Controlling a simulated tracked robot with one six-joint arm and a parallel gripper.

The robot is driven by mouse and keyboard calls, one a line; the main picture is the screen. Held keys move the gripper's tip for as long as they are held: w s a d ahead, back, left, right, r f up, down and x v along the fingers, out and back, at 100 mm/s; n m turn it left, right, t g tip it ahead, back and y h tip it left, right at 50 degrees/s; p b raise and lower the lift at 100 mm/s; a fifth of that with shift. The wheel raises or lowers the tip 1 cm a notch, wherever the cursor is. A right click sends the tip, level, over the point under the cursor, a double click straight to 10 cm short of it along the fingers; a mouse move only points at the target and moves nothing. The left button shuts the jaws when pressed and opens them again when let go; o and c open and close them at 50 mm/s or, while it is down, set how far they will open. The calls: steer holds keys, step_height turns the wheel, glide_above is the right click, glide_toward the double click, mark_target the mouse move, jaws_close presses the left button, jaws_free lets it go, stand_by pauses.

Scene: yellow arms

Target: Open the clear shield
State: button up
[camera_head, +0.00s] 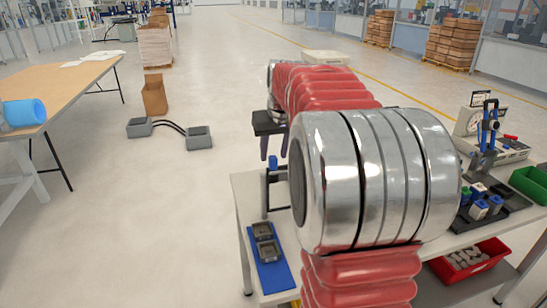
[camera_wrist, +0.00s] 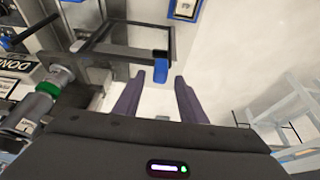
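The clear shield shows as a dark frame (camera_wrist: 128,48) around a see-through pane in the wrist view. A blue tab (camera_wrist: 160,57) sits on its edge. In the head view, the blue tab (camera_head: 272,163) and part of the dark frame (camera_head: 265,192) show at the table's left side; my arm hides the rest. My gripper (camera_wrist: 159,77) is open, with its two dark fingers apart and nothing between them. The tab lies just beyond the fingertips, roughly in line with the gap. In the head view, my gripper (camera_head: 274,155) points down close above the tab.
A blue tray (camera_head: 270,262) with grey metal parts lies on the table (camera_head: 247,232) near its front left. A press-like device (camera_head: 487,130), black holders, a green bin (camera_head: 530,184) and a red bin (camera_head: 470,262) are at right. Open floor lies left of the table.

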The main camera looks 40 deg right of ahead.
steer(key=v, duration=1)
steer(key=shift+r, duration=0.25)
steer(key=shift+s, duration=0.1)
steer(key=s+a+f, duration=0.3)
steer(key=a+f, duration=0.1)
steer(key=f, duration=0.3)
steer(key=s+a+f+n+y, duration=0.1)
steer(key=s+a+f, duration=0.3)
steer(key=s+a, duration=0.4)
steer(key=s+a+f+n+t, duration=0.1)
steer(key=s+a+f+n, duration=0.2)
steer(key=s+a, duration=0.6)
steer(key=a+f, duration=0.1)
steer(key=a, duration=0.6)
steer(key=shift+f+y, duration=0.35)
steer(key=shift+y, duration=0.05)
